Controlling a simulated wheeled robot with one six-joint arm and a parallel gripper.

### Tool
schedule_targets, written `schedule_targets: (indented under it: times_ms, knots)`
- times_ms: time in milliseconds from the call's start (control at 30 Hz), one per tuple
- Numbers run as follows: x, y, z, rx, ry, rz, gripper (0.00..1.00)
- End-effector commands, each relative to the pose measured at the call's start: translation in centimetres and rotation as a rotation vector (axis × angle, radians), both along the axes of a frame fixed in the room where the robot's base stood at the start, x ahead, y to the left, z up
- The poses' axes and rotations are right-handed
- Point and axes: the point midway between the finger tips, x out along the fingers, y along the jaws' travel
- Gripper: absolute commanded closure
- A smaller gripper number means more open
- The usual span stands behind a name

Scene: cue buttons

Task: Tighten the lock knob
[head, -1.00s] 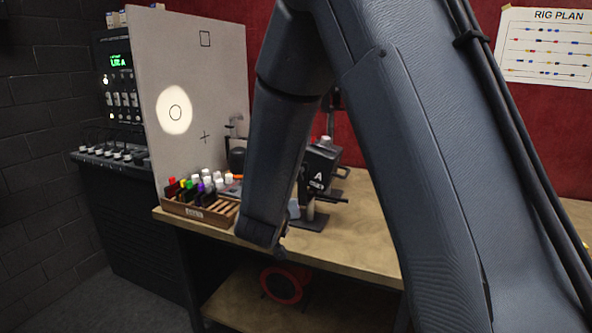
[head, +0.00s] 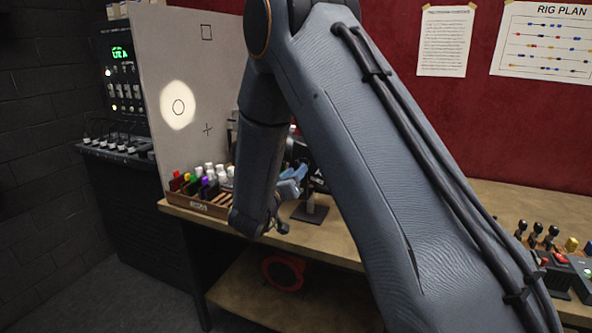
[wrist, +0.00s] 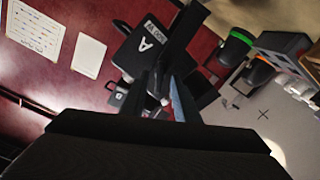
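The black lamp unit marked A (wrist: 143,42) fills the upper middle of the wrist view, with dark bars and bracket parts around it. In the head view my arm hides most of it, and its stand base (head: 310,213) shows on the bench. I cannot pick out the lock knob with certainty. My gripper (wrist: 170,98) reaches up to the dark parts just below the lamp unit in the wrist view. Its fingertips overlap those parts, so I cannot tell their gap or any contact. A light blue piece, possibly a fingertip, shows there and in the head view.
A wooden tray (head: 197,206) of coloured and white pieces stands at the bench's left end. A grey panel (head: 190,60) with a light spot rises behind it. Several knobs and buttons stand at the right. The bench (head: 345,240) is bare in front of the stand.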

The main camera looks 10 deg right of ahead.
Motion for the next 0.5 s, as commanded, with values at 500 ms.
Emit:
schedule_targets:
  times_ms: [500]
  knots:
    - [0.55, -0.44, -0.02, 0.0, 0.0, 0.0, 0.95]
